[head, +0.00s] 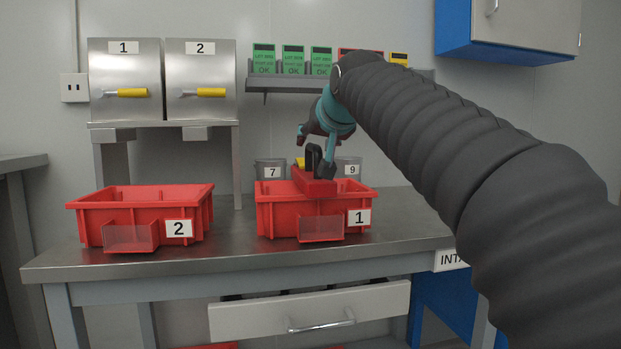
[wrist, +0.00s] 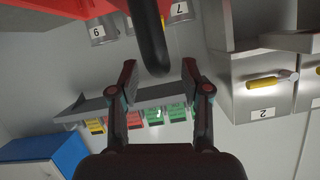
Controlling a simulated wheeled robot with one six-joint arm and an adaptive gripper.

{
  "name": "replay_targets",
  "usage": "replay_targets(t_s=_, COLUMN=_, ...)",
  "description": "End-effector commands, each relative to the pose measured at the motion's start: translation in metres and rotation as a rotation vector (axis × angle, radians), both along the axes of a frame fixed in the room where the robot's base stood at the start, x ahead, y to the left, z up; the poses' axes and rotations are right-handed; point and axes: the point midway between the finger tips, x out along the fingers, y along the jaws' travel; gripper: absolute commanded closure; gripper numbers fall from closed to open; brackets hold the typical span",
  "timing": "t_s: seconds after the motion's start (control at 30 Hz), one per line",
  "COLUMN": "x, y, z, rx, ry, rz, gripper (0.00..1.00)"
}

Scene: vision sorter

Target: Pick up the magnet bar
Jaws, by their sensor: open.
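The magnet bar (head: 316,186) is a red block with a black loop handle (head: 313,157). In the head view it appears over red bin 1 (head: 281,222); whether it rests on the rim cannot be told. My gripper (wrist: 160,68) is open. In the wrist view the black handle (wrist: 148,35) reaches down between the two fingertips, with a gap on both sides. A red surface (wrist: 50,10) fills the upper left there. In the head view my gripper is partly hidden beside the handle.
Red bin 2 (head: 139,206) stands to the left on the metal bench (head: 235,240). Grey buckets 7 (head: 271,171) and 9 (head: 349,167) stand behind bin 1. A shelf (head: 284,84) with green, red and yellow cards is behind. Two numbered steel boxes are at the back left.

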Motion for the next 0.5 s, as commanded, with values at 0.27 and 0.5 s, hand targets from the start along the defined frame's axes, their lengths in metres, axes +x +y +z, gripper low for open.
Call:
replay_targets(t_s=0.27, x=0.024, y=0.008, z=-0.010, rx=0.001, ry=-0.002, rz=0.001, gripper=0.53)
replay_targets(t_s=0.5, x=0.024, y=0.008, z=-0.010, rx=0.000, ry=-0.002, rz=0.000, gripper=0.72)
